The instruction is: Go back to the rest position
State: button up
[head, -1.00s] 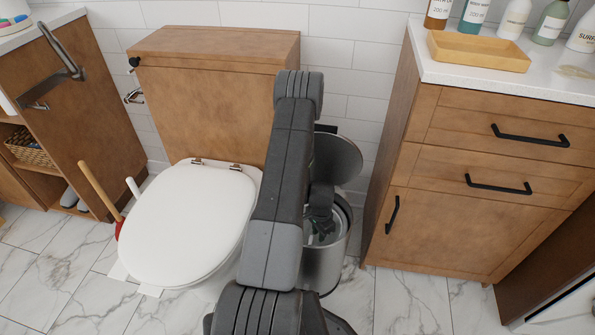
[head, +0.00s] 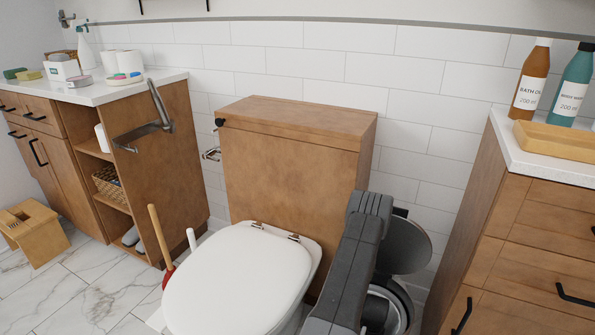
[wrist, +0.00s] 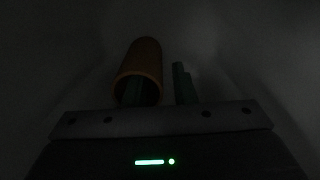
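My gripper (wrist: 158,82) shows in the wrist view as two dark green fingers with a gap between them. An orange-brown cardboard tube (wrist: 146,57) lies at the left finger, which shows within the tube's open end. I cannot tell whether they touch. The right finger stands outside the tube, apart from it. Dim grey walls surround them. In the head view my arm reaches down to the metal bin (head: 397,300) with its round lid (head: 404,246) raised; the gripper itself is hidden there.
The toilet (head: 240,280) stands left of my arm, with a plunger (head: 160,243) beside it. A wooden cabinet (head: 510,235) stands close at right, bearing bottles and a tray (head: 560,141). A shelf unit (head: 150,170) and a stool (head: 35,235) are at left. Marble floor (head: 90,295) is free between.

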dwell(0.4)
jog(key=shift+f+b, duration=0.2)
jog(key=shift+b, duration=0.1)
notch_tip(320, 180, up, 13)
jog(key=p, duration=0.5)
notch_tip(320, 180, down, 14)
jog(key=b, duration=0.5)
jog(key=shift+r+b, duration=0.15)
jog(key=shift+b, duration=0.25)
notch_tip(320, 180, up, 21)
jog(key=p, duration=0.8)
jog(key=w+a+r+n+p, duration=0.2)
jog(key=r+p, duration=0.3)
jog(key=r, duration=0.3)
jog(key=w+a+r+n+p, duration=0.2)
jog(key=a+r+p, duration=0.2)
jog(key=r, duration=0.3)
jog(key=w+a+r+n+p, duration=0.2)
jog(key=r+p, duration=0.3)
jog(key=r, duration=0.3)
jog(key=shift+w+a+r+p, duration=0.25)
jog(key=shift+a+r+p, duration=0.1)
jog(key=shift+a, duration=0.3)
